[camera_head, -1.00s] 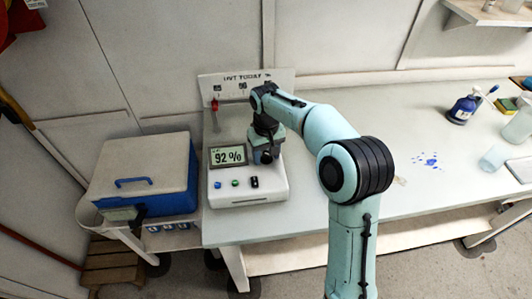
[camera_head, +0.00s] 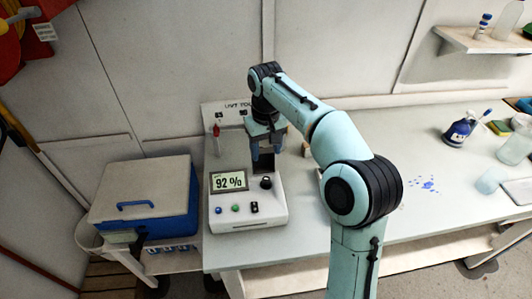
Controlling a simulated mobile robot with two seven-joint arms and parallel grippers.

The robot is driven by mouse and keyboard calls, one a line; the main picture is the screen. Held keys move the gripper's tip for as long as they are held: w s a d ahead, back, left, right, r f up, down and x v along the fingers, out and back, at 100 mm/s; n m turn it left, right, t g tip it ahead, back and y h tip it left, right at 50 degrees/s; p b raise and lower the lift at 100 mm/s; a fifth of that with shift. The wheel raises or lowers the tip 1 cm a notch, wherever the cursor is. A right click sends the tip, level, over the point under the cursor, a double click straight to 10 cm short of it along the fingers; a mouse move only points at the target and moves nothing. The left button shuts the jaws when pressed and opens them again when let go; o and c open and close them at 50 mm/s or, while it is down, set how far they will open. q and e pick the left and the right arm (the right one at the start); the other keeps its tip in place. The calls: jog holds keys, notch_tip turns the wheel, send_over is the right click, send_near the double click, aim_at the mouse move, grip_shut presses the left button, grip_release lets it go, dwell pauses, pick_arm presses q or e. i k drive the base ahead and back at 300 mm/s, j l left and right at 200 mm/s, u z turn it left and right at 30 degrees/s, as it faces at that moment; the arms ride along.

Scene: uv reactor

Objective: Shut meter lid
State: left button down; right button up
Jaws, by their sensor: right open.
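The meter (camera_head: 246,217) is a white box near the front left of the table. Its screen (camera_head: 229,181) reads 92 %, with a black knob (camera_head: 266,183) to the right and small coloured buttons below. My right gripper (camera_head: 266,164) is open, points down and is over the back right of the meter. A dark patch shows between its fingers at the back of the meter. I cannot tell whether it is the lid or an opening; the gripper hides much of that area. My left gripper is not in view.
A blue cooler with a pale lid (camera_head: 140,185) stands left of the meter. A sign (camera_head: 229,112) with a red-topped item stands behind. The table's middle right is mostly clear.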

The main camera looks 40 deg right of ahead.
aim_at(265, 165)
jog(key=k, duration=1)
